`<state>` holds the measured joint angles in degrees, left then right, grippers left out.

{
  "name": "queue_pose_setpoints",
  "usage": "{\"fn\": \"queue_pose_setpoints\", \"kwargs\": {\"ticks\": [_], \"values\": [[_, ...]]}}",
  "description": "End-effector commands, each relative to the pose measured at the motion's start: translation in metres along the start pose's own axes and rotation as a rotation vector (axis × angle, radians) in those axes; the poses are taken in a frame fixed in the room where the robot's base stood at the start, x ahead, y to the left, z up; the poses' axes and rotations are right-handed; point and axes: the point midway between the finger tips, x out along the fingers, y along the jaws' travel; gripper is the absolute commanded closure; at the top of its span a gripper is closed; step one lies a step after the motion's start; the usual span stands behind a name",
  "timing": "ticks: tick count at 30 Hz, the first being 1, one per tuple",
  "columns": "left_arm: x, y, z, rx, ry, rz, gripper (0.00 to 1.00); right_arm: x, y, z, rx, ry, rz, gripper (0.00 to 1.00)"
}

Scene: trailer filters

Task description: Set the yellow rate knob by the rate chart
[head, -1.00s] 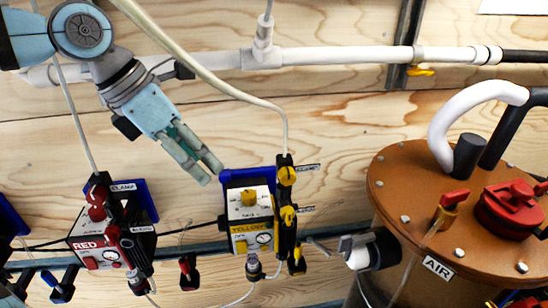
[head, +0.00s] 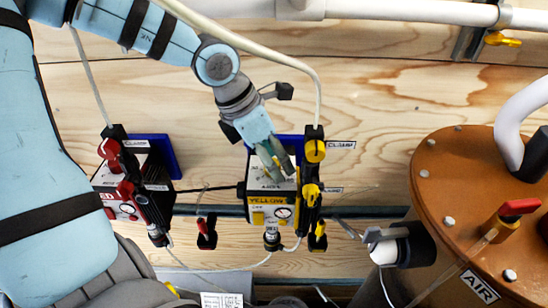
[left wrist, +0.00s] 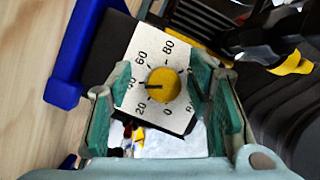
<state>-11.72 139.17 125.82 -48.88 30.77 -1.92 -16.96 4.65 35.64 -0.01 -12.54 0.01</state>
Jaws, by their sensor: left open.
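The yellow pump box (head: 262,210), labelled YELLOW, is mounted by the wooden wall in the head view. My left gripper (head: 275,166) is above its top face and hides the knob there. In the left wrist view the round yellow rate knob (left wrist: 163,84) sits on a white dial plate (left wrist: 152,45) marked 0 to 80. Its dark pointer line points left, roughly between 20 and 40. My left gripper (left wrist: 164,88) is open, with a green-padded finger on either side of the knob, apparently not gripping it. No readable rate chart shows. The right gripper is out of view.
A red-labelled box (head: 118,200) stands to the left. A brown tank (head: 440,200) labelled AIR is at the right. Yellow valve handles (head: 314,151) stand close to the right of my gripper. A printed paper (head: 222,300) is at the bottom edge, too small to read.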

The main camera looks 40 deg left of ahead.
Motion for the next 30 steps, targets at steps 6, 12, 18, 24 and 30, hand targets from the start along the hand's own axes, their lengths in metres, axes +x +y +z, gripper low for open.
{"fn": "queue_pose_setpoints", "kwargs": {"ticks": [6,12,18,24,30], "values": [[0.002,0.000,0.000,0.000,-0.001,0.000,0.54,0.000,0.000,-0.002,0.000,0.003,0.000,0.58],[0.001,0.000,0.000,0.000,-0.001,0.000,0.76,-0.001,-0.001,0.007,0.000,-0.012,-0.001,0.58],[0.001,0.000,0.000,0.000,-0.001,0.000,1.00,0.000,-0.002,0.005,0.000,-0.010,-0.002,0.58],[0.001,0.000,0.000,0.004,-0.001,-0.003,1.00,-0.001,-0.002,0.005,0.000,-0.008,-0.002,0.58],[0.000,0.000,0.001,0.048,0.003,-0.022,1.00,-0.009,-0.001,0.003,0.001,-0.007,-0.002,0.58]]}}
